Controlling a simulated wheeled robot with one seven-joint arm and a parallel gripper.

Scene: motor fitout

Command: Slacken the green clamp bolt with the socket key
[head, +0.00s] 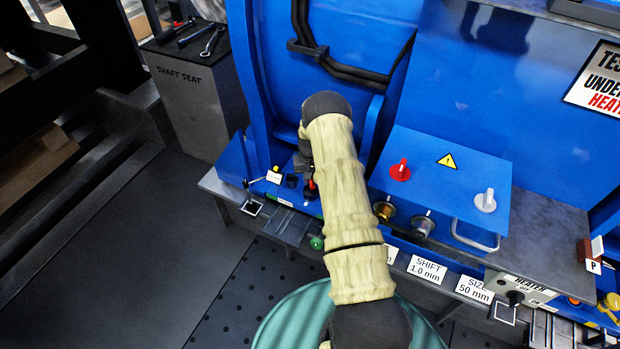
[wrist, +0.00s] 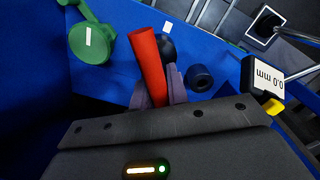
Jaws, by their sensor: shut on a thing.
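In the wrist view my gripper (wrist: 158,92) is shut on a red cylindrical handle (wrist: 147,58), which slants between its two fingers. I cannot tell whether this red handle belongs to the socket key; no socket end shows. A green part (wrist: 92,48) with a round head, an arm and a white tag lies to the left, apart from my gripper. A green knob (head: 316,242) shows in the head view beside my arm. I cannot tell which green part is the clamp bolt. In the head view my arm largely hides my gripper; a bit of red (head: 311,189) shows there.
A dark round knob (wrist: 200,77) and a 0.0 mm gauge (wrist: 262,80) sit close to the right of my gripper. A blue box (head: 440,180) with red and white knobs stands right of my arm. Tools lie on the shaft seat stand (head: 195,90).

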